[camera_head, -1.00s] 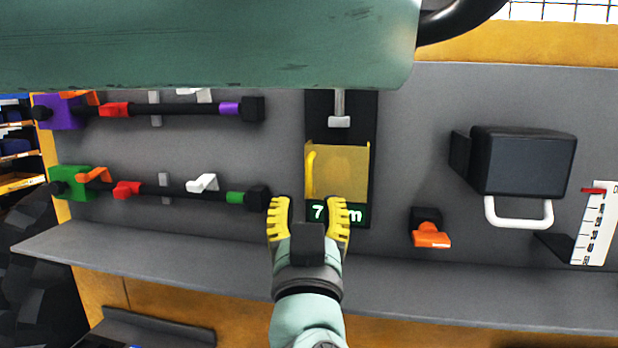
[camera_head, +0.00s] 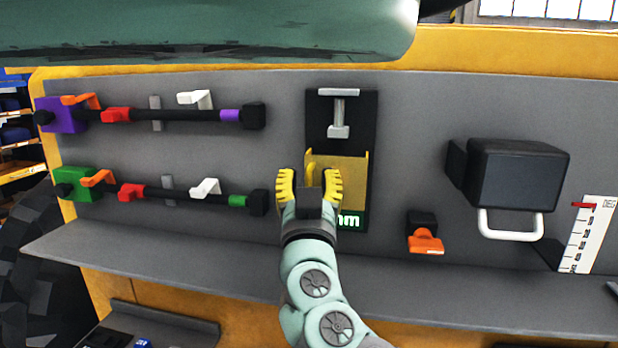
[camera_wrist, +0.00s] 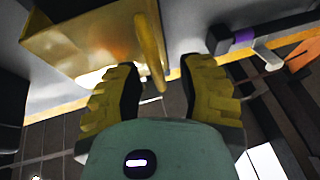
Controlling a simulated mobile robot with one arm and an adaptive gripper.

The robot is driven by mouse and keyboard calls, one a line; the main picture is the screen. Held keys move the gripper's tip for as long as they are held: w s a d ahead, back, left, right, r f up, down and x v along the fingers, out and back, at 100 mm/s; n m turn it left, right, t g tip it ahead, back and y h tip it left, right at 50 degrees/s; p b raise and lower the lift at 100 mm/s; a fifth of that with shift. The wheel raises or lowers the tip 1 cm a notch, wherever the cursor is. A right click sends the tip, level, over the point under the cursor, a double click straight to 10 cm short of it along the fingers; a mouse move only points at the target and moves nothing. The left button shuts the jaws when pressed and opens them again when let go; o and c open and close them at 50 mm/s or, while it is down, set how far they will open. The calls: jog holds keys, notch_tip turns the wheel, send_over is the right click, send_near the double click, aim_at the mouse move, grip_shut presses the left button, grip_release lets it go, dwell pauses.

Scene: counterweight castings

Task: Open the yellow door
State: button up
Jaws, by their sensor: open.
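The yellow door (camera_head: 352,172) is a small flat panel in a black upright frame on the grey board. It looks closed, and my gripper hides its lower left part. Its yellow bar handle (camera_head: 309,160) runs along the left edge. My gripper (camera_head: 309,178) is open, with its two yellow fingers in front of the handle side. In the wrist view, the door (camera_wrist: 85,40) is at upper left, and the handle (camera_wrist: 151,45) reaches down between the open fingers (camera_wrist: 160,80). I cannot tell whether either finger touches it.
A grey T-shaped piece (camera_head: 338,115) is above the door. To the left are two black rods with purple (camera_head: 62,114) and green (camera_head: 75,183) blocks. To the right are an orange piece (camera_head: 426,241) and a dark box (camera_head: 518,177) with a white handle. A grey ledge (camera_head: 180,258) runs below.

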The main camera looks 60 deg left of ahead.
grip_shut()
dwell(0.3)
jog(key=shift+w+d+f+b, duration=0.1)
jog(key=shift+b, duration=0.25)
jog(key=shift+d+g, duration=0.1)
jog(key=shift+g, duration=0.2)
